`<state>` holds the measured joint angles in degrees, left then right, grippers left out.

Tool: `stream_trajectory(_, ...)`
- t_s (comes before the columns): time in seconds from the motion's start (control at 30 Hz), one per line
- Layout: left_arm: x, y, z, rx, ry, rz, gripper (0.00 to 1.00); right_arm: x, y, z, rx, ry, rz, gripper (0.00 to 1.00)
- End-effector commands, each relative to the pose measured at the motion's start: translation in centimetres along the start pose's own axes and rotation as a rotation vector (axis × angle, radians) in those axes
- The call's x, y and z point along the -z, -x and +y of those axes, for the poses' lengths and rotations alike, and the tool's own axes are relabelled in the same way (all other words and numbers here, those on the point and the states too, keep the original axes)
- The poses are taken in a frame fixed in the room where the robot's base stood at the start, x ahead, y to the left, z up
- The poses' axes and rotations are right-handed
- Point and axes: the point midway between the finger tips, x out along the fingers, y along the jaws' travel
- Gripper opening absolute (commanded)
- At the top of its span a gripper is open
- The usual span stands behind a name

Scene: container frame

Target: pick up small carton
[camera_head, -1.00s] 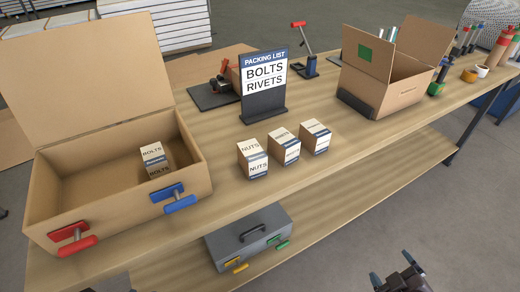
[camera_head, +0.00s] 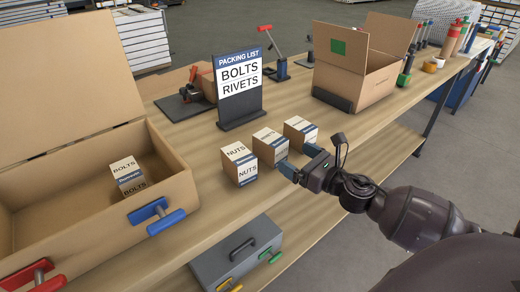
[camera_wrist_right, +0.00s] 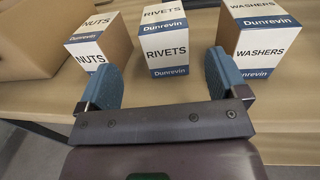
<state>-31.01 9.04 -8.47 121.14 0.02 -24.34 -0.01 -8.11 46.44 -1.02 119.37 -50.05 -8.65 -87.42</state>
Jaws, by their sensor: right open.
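Three small cartons stand in a row on the wooden table: the NUTS carton (camera_head: 239,164) at left, the RIVETS carton (camera_head: 270,147) in the middle and the WASHERS carton (camera_head: 299,133) at right. My right gripper (camera_head: 300,161) is open and empty at the table's front edge, just in front of the row. In the right wrist view its blue fingers (camera_wrist_right: 163,80) are spread, with the RIVETS carton (camera_wrist_right: 164,40) ahead between them. The NUTS carton (camera_wrist_right: 100,46) is ahead to the left, the WASHERS carton (camera_wrist_right: 256,40) ahead to the right. No carton is gripped. My left gripper is out of view.
A large open box (camera_head: 165,175) with blue and red clamps holds a BOLTS carton (camera_head: 127,175). A packing list sign (camera_head: 238,80) reading BOLTS, RIVETS stands behind the row. An open box (camera_head: 365,85) stands at back right. A grey toolbox (camera_head: 237,252) is on the lower shelf.

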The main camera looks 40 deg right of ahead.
Motion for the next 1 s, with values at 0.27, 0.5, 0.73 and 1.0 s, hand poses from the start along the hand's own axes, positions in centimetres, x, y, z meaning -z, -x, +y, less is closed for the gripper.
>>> stream_trajectory(0.27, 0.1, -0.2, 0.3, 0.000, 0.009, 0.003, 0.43, 0.0, -3.3, -0.1, 0.001, -0.003, 0.000, 0.92)
stream_trajectory(0.5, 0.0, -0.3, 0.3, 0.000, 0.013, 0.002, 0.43, 0.1, -4.3, -0.1, 0.002, -0.004, 0.002, 0.92)
stream_trajectory(0.73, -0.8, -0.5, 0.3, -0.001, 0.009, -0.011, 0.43, 0.5, -6.8, -0.4, 0.002, -0.006, 0.003, 0.92)
stream_trajectory(1.0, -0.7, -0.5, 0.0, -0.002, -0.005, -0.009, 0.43, 0.4, -9.1, -0.4, 0.001, -0.005, 0.002, 0.92)
